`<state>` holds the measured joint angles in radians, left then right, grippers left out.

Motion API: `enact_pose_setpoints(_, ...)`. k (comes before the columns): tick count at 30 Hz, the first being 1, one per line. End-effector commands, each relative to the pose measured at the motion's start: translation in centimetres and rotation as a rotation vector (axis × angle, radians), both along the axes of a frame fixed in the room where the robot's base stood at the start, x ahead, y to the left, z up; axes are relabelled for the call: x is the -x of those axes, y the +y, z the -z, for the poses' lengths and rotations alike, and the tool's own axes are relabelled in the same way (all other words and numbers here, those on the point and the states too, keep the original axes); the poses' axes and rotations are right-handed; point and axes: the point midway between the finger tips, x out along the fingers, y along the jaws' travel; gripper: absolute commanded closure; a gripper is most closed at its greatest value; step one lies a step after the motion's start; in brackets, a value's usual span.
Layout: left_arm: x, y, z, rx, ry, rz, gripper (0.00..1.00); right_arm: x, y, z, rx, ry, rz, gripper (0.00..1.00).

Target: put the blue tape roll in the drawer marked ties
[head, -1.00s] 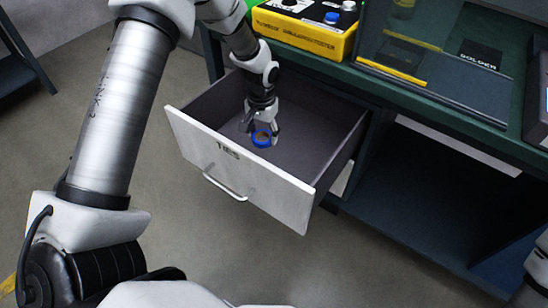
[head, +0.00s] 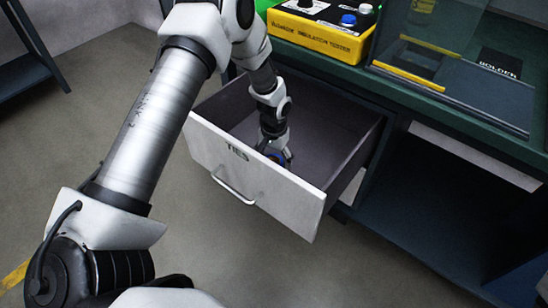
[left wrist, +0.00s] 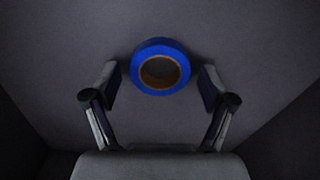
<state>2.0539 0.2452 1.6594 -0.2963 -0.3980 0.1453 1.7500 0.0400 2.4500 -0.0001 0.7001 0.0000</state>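The blue tape roll (left wrist: 160,67) has a brown core and shows face-on against the grey drawer floor in the left wrist view. In the head view only a bit of the tape roll (head: 274,158) shows behind the drawer's front. The drawer marked TIES (head: 225,165) is pulled open, with a pale front and a bar handle. My left gripper (head: 277,153) reaches down inside it. In the left wrist view its fingers (left wrist: 160,82) are spread on both sides of the roll with gaps between. My right gripper is out of view.
A green bench top (head: 340,68) overhangs the drawer's back. An open dark shelf bay (head: 430,210) is right of the drawer.

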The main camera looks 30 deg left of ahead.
Motion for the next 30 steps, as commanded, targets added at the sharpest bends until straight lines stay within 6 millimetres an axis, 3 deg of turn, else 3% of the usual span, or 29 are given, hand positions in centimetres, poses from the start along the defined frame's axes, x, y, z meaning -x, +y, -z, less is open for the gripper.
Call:
enact_pose_setpoints(10, 0.0, 0.0, -0.8, 0.0, 0.0, 0.0, 0.15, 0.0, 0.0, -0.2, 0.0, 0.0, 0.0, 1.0)
enact_pose_setpoints(22, -0.1, 0.0, -10.3, 0.001, -0.002, -0.001, 0.15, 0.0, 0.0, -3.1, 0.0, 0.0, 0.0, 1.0)
enact_pose_setpoints(25, 0.0, 0.0, -11.7, 0.0, -0.001, -0.001, 0.15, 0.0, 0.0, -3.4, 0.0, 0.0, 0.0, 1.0)
enact_pose_setpoints(30, 0.0, 0.0, -12.4, 0.0, 0.001, 0.0, 0.15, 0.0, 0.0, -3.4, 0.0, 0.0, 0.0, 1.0)
